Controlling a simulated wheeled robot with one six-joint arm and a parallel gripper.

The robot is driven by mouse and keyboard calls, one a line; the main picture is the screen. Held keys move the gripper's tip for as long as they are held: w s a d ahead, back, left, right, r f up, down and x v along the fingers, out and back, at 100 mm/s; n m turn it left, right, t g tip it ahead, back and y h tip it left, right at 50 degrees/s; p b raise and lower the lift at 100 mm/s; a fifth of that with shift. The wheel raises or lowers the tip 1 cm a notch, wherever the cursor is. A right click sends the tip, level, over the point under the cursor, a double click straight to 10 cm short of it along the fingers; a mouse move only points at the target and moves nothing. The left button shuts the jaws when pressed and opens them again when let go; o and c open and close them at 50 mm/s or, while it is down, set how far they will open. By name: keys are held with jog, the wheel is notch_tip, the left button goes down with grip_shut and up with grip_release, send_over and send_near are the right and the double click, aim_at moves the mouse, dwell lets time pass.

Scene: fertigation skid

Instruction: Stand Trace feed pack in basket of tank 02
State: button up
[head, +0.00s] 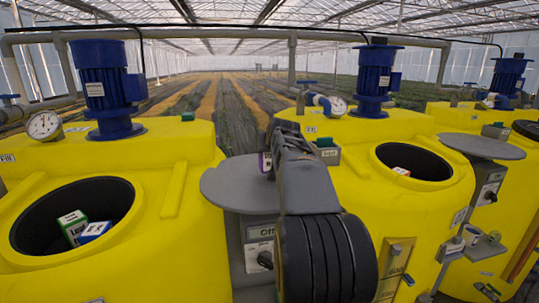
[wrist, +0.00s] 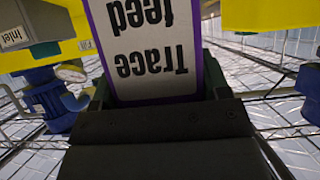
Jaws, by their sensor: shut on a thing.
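The Trace feed pack (wrist: 155,50) is white with purple edges, its lettering upside down in the wrist view. My gripper (wrist: 157,92) is shut on it, with a dark jaw at each side. In the head view a small purple-edged part of the pack (head: 265,162) shows left of my arm, above a round grey plate; my arm hides the rest. The middle yellow tank (head: 345,185) has a round dark opening (head: 428,161) with a red and white pack (head: 401,171) at its left rim. I cannot read which tank is 02, and no basket shows clearly.
The left yellow tank (head: 150,200) has an opening holding a green pack (head: 72,226) and a blue pack (head: 94,232). Blue motors (head: 105,85) (head: 376,75) and gauges (head: 44,125) stand on the tanks. Grey round plates (head: 235,188) (head: 482,146) sit between them.

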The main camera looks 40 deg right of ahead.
aim_at(269, 155)
jog(key=shift+w+f, duration=0.2)
jog(key=shift+f, duration=1.45)
jog(key=shift+f, duration=0.1)
jog(key=o, duration=1.1)
